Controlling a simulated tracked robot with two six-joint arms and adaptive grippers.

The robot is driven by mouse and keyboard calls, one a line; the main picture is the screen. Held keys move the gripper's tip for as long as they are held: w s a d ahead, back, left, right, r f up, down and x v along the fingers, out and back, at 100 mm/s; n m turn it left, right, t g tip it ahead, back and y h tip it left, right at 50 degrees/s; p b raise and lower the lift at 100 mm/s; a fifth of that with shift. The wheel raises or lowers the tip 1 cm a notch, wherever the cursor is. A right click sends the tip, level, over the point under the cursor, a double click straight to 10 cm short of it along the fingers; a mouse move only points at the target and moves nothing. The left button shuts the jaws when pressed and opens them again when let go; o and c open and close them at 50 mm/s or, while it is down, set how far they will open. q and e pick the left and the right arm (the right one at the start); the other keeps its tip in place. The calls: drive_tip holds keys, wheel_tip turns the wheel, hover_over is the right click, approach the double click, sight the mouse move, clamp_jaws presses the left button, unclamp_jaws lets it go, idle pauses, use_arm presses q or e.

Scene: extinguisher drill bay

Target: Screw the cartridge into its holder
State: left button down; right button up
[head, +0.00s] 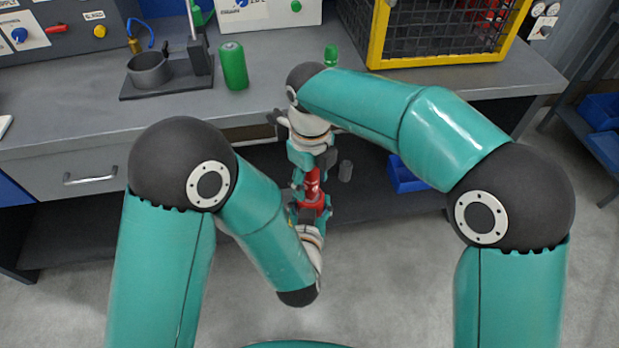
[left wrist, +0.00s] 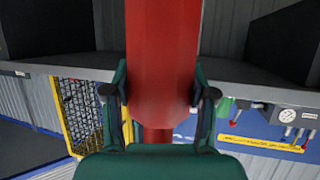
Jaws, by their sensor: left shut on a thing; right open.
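A red cylinder (head: 313,186) is upright in front of the bench, between my two grippers. My left gripper (head: 311,211) is shut on its lower part. In the left wrist view the red cylinder (left wrist: 163,50) stands between my left gripper's fingers (left wrist: 160,98), with a narrower red part below it. My right gripper (head: 312,172) is above, open, with its fingers near the cylinder's top; whether they touch it is hidden. A green cylinder (head: 234,66) stands on the bench, apart from both grippers. I cannot tell which part is the cartridge and which the holder.
A dark grey cup (head: 150,70) on a black stand is at the bench's left. A yellow-framed mesh cage (head: 440,35) stands at the right. A small green item (head: 331,56) is near the middle. A blue bin (head: 408,174) sits below the grey bench (head: 70,120).

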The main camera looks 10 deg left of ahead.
drive_tip(key=shift+r, duration=0.15)
drive_tip(key=shift+r, duration=2.1)
drive_tip(key=shift+o, duration=0.4)
